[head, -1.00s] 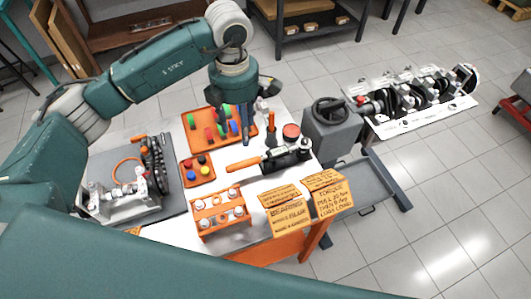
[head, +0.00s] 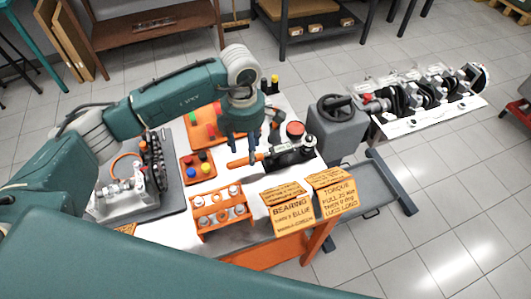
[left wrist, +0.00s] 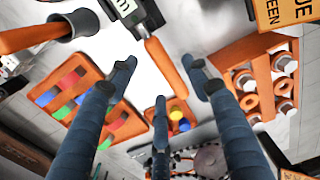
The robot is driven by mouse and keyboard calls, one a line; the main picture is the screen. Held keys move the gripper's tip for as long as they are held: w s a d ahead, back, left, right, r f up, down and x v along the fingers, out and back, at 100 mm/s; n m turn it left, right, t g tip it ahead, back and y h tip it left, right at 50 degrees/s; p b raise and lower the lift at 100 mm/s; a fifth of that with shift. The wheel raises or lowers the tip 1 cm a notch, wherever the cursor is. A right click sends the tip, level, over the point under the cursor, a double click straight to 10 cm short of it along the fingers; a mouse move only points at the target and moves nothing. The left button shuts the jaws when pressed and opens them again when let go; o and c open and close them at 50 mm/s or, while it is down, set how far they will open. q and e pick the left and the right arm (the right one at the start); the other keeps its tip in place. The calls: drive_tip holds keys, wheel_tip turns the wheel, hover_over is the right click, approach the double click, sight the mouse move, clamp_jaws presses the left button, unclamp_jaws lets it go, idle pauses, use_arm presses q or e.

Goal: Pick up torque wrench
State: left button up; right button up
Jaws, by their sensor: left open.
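The torque wrench lies on the white work table, its orange handle (head: 245,160) pointing left in the head view and its dark body (head: 285,155) to the right. In the left wrist view its orange handle (left wrist: 168,65) runs between my spread fingers, below a dark part with a light label (left wrist: 130,14). My left gripper (head: 242,148) is open and empty, pointing down above the handle. In the left wrist view its fingers (left wrist: 158,75) stand apart around the handle; I cannot tell whether any touches it. My right gripper is not in view.
An orange tray with coloured pieces (head: 192,137), a small orange tray with coloured knobs (head: 188,176) and an orange rack (head: 215,230) stand near. Signs (head: 292,217) stand at the front edge. A grey block with a dark wheel (head: 340,130) is to the right.

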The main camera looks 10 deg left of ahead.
sight(272, 157)
use_arm(q)
drive_tip(key=f+p, duration=0.1)
drive_tip(key=d+f, duration=0.1)
drive_tip(key=f, duration=0.1)
drive_tip(key=shift+w+d+f+p, duration=0.1)
drive_tip(key=shift+w+f+p, duration=0.05)
drive_tip(key=shift+f+p, duration=0.2)
drive_tip(key=shift+f, duration=0.4)
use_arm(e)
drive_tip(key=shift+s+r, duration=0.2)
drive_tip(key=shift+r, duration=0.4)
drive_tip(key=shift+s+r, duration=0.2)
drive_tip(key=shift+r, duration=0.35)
use_arm(q)
drive_tip(key=shift+w, duration=0.15)
clamp_jaws()
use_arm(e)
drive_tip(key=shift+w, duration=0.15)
